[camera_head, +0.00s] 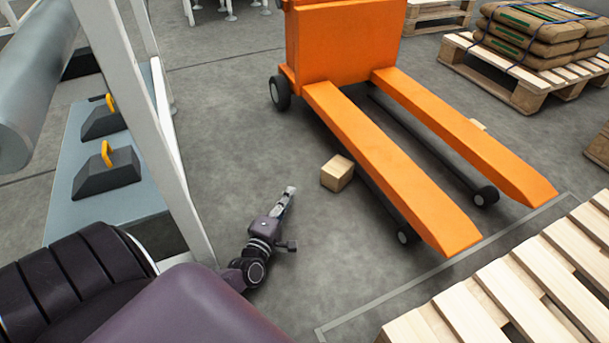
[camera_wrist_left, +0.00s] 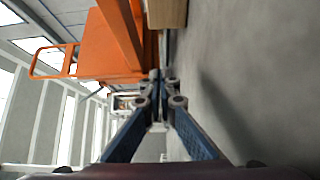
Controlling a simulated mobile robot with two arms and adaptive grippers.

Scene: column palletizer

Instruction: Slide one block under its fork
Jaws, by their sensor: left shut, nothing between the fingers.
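A wooden block (camera_head: 337,173) sits on the floor just left of the near orange fork (camera_head: 395,165), close beside it. It also shows at the top of the left wrist view (camera_wrist_left: 167,12). A second pale block (camera_head: 478,125) shows partly at the outer side of the far fork (camera_head: 465,138); the fork hides part of it. My left gripper (camera_head: 288,198) is low over the floor, to the left of and nearer than the first block, apart from it. Its fingers are together and empty. My right gripper is not in view.
A wooden pallet (camera_head: 510,292) lies at the lower right. Pallets with sacks (camera_head: 530,35) stand at the upper right. A white frame post (camera_head: 150,130) and a shelf with dark yellow-handled weights (camera_head: 108,172) are at the left. Bare floor surrounds the gripper.

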